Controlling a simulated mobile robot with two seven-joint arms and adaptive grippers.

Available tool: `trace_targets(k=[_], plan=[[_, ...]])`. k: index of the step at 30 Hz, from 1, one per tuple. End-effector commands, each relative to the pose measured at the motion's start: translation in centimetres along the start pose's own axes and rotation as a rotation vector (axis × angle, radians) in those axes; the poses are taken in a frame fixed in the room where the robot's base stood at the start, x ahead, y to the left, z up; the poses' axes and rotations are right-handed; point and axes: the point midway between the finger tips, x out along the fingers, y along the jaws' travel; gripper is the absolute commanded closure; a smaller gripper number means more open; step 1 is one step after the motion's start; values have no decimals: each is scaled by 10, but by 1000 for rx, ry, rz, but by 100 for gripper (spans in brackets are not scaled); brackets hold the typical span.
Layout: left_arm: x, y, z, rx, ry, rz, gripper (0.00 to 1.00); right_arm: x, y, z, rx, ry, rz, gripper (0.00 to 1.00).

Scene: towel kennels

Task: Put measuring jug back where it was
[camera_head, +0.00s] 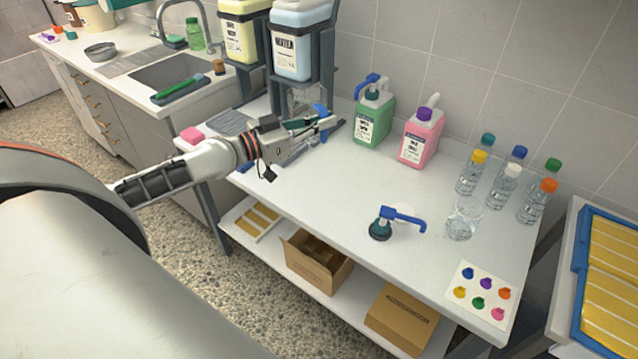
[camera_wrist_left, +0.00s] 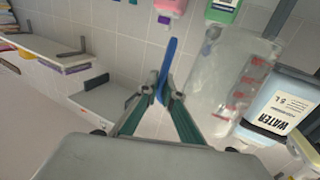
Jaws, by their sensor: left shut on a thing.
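The measuring jug (camera_wrist_left: 222,85) is clear with red markings and a blue handle. In the head view its clear body (camera_head: 303,99) shows behind my left gripper (camera_head: 330,122), below the water canister (camera_head: 295,48). In the left wrist view my left gripper (camera_wrist_left: 160,97) is shut on the blue handle, with the jug body to the right. The water canister (camera_wrist_left: 283,105) shows beside the jug there. The gripper partly hides the jug in the head view, and I cannot tell whether its base touches the bench. My right gripper is not in view.
On the white bench (camera_head: 310,190) stand a green jug (camera_head: 372,122), a pink jug (camera_head: 420,137), several capped bottles (camera_head: 505,185), a clear beaker (camera_head: 462,222) and a blue-handled pump (camera_head: 395,220). A yellow canister (camera_head: 243,38) stands left of the water. The bench's middle is clear.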

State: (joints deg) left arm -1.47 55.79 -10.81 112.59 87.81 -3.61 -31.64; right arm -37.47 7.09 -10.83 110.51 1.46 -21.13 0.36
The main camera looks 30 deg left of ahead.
Motion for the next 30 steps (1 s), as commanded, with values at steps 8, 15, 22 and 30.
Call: trace_targets(k=[8,15,22,30], plan=[[0,0,55,-6,-3,-1,100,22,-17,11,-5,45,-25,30],[0,0,107,-10,-4,-2,100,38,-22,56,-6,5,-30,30],[-1,-1,140,-6,-2,-2,100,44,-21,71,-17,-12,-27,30],[-1,0,162,-5,-2,0,100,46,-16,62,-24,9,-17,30]])
